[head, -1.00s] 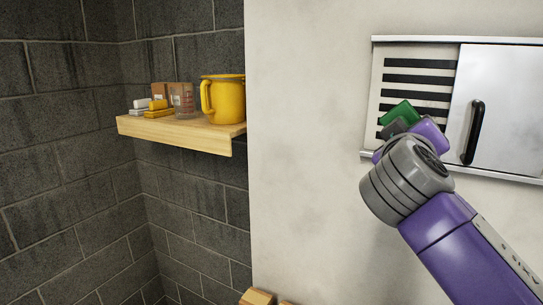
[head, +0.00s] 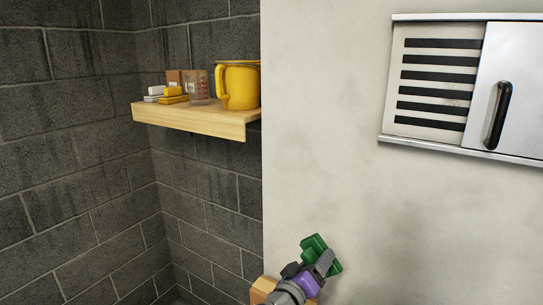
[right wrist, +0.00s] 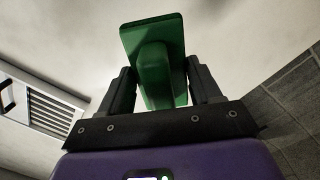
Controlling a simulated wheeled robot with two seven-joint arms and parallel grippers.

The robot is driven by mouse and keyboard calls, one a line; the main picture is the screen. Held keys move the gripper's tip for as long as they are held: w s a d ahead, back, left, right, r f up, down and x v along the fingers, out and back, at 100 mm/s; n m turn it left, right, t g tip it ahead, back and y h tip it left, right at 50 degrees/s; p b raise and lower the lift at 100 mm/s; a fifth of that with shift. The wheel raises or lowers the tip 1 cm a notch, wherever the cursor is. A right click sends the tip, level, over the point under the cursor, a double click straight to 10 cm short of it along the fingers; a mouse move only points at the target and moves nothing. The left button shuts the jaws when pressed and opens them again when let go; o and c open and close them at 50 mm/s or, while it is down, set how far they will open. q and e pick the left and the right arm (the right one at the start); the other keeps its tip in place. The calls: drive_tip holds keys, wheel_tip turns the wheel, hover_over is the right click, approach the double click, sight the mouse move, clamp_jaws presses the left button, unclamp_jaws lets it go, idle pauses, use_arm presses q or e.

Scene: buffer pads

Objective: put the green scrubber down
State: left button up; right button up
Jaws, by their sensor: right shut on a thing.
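The green scrubber (head: 317,246) is at the bottom centre of the head view, in front of the pale wall. In the right wrist view the green scrubber (right wrist: 152,40) shows as a flat rectangular plate with a handle. My right gripper (head: 318,266) is shut on its handle. The dark fingers of the right gripper (right wrist: 157,90) stand on either side of the handle. The scrubber is held tilted, and what lies under it is hidden. My left gripper is not in view.
A wooden shelf (head: 190,120) on the brick wall bears a yellow jug (head: 240,88), a glass beaker (head: 199,88) and yellow and white pieces. A metal wall cabinet (head: 432,145) with a sliding door is at upper right. A wooden thing (head: 262,288) shows beside the gripper.

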drive_tip(key=s+a+f+n+t+y+b, duration=0.1)
drive_tip(key=s+f+y, duration=0.15)
drive_tip(key=f, duration=0.45)
drive_tip(key=s+a+f+n+t+y, duration=0.1)
drive_tip(key=s+f, duration=0.2)
drive_tip(key=f, duration=0.4)
drive_tip(key=s+a+f+n+y+b, duration=0.1)
drive_tip(key=s+a+f+n+y, duration=0.15)
drive_tip(key=f, duration=0.45)
drive_tip(key=s+d+f+m+g+h, duration=0.25)
drive_tip(key=d+m+g+h, duration=0.45)
drive_tip(key=d, duration=0.8)
drive_tip(key=s+d+f+m+g+y+b, duration=0.1)
drive_tip(key=s+f+m+g+y+b, duration=0.1)
drive_tip(key=s+m+g+y, duration=0.4)
drive_tip(key=shift+s+d+f+g+y+b, duration=0.15)
drive_tip(key=shift+s+f+g+y+b, duration=0.35)
drive_tip(key=shift+g+y, duration=1.8)
drive_tip(key=shift+w+r+t+y, duration=0.1)
drive_tip(key=shift+t+y, duration=0.3)
wheel_tip(320, 180, down, 10)
drive_tip(key=b, duration=0.2)
drive_tip(key=shift+r+b, duration=0.2)
drive_tip(key=shift+b, duration=0.15)
